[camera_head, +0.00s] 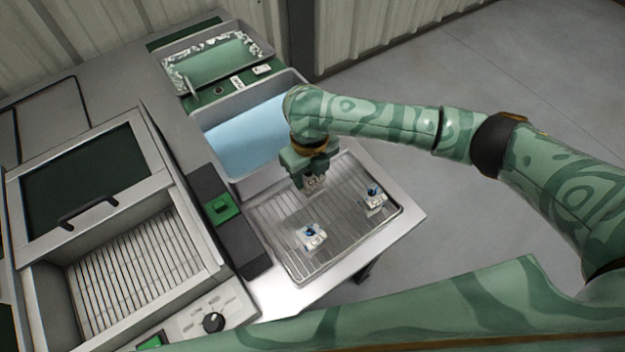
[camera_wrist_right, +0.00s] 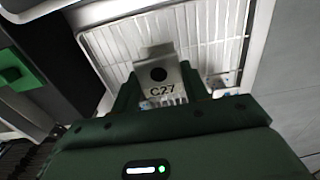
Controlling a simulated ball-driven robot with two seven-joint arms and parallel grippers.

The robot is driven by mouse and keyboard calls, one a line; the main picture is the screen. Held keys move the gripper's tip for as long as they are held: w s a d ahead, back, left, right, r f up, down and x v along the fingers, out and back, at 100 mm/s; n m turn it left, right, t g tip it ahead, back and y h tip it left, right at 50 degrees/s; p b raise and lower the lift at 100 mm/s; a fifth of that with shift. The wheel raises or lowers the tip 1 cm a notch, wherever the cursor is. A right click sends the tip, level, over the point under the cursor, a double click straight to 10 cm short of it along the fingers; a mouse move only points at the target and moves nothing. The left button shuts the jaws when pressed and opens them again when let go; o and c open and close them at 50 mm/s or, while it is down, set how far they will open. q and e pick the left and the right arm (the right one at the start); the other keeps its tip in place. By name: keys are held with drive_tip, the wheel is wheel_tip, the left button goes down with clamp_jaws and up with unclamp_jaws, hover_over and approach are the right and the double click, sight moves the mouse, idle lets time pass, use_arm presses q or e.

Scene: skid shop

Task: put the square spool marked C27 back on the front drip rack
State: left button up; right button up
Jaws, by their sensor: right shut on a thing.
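My right gripper (camera_head: 313,182) is shut on the square spool marked C27 (camera_wrist_right: 160,76). In the right wrist view the spool is a pale metal block with a dark round hole, its label facing the camera, between the fingers. In the head view only a small part of the spool (camera_head: 314,186) shows below the fingers. The gripper is over the far part of the front drip rack (camera_head: 345,215), a wire grid in a shallow metal tray. I cannot tell whether the spool touches the wires. My left gripper is not in view.
Two white-and-blue spools stand on the rack, one near the front (camera_head: 311,237) and one at the right (camera_head: 374,197). A basin with blue liquid (camera_head: 245,137) lies behind the rack. A green-filled tray (camera_head: 212,62) is farther back. A lidded machine (camera_head: 90,170) stands left.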

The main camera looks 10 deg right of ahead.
sight(313, 179)
drive_tip(key=shift+w+d+f, duration=0.3)
drive_tip(key=shift+w+f, duration=0.1)
drive_tip(key=shift+f, duration=0.1)
drive_tip(key=f+b, duration=0.1)
drive_tip(key=f, duration=0.1)
drive_tip(key=f+b, duration=0.1)
drive_tip(key=shift+w+d+f, duration=0.15)
drive_tip(key=shift+d+f, duration=0.05)
drive_tip(key=shift+f, duration=0.15)
drive_tip(key=shift+r, duration=0.1)
drive_tip(key=o, duration=1.1)
wheel_tip(313, 179, up, 12)
drive_tip(key=p, duration=0.5)
